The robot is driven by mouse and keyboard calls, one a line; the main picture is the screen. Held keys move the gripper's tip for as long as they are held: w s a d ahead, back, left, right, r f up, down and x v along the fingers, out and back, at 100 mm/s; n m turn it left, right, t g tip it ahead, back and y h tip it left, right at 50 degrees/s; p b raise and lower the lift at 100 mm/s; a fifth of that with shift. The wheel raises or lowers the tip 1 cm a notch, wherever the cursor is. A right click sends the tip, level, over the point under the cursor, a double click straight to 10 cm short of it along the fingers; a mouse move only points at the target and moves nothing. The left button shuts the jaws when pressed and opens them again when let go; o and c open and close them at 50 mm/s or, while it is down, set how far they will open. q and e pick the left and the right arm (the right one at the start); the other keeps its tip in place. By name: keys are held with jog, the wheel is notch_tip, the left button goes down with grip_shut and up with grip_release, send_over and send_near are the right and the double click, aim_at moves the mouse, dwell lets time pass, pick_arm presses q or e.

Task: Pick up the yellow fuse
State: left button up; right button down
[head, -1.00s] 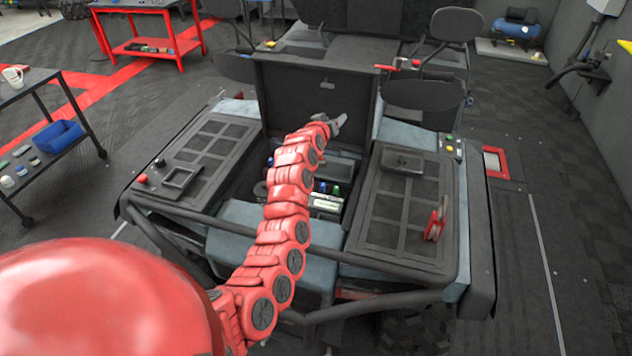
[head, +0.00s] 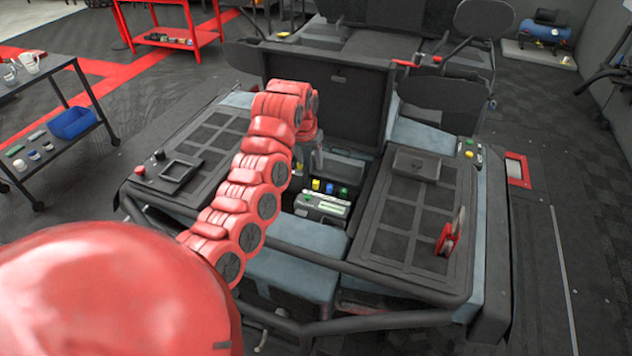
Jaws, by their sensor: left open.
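The yellow fuse (head: 316,185) is small and stands upright in the open bay of the vehicle, at the left of a short row with a blue fuse (head: 329,188) and a green fuse (head: 343,192). My left gripper (head: 309,163) points down into the bay, above and slightly left of the yellow fuse. It is open and apart from the fuse. The red wrist above partly hides its fingers. My right gripper is not in view.
The raised black lid (head: 345,105) stands close behind the bay. Flat black panels flank the bay, with a red clamp-like part (head: 449,237) on the right one. A dark bar (head: 270,240) crosses the front. A cart with a blue bin (head: 72,122) stands left.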

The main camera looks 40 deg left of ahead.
pick_arm(q)
jog(key=p, duration=0.2)
send_over(316, 182)
jog(key=s, duration=0.2)
jog(key=f, duration=0.5)
jog(key=shift+s+f, duration=0.1)
jog(key=shift+s, duration=0.1)
jog(key=shift+w+f, duration=0.15)
jog(key=shift+f, duration=0.05)
jog(key=shift+w+d+f+p, duration=0.1)
jog(key=shift+w+f+p, duration=0.05)
jog(key=shift+f+p, duration=0.35)
jog(key=p+x, duration=0.1)
jog(key=x, duration=0.2)
jog(key=shift+w, duration=0.15)
jog(key=shift+w+f, duration=0.15)
jog(key=shift+f, duration=0.5)
grip_shut()
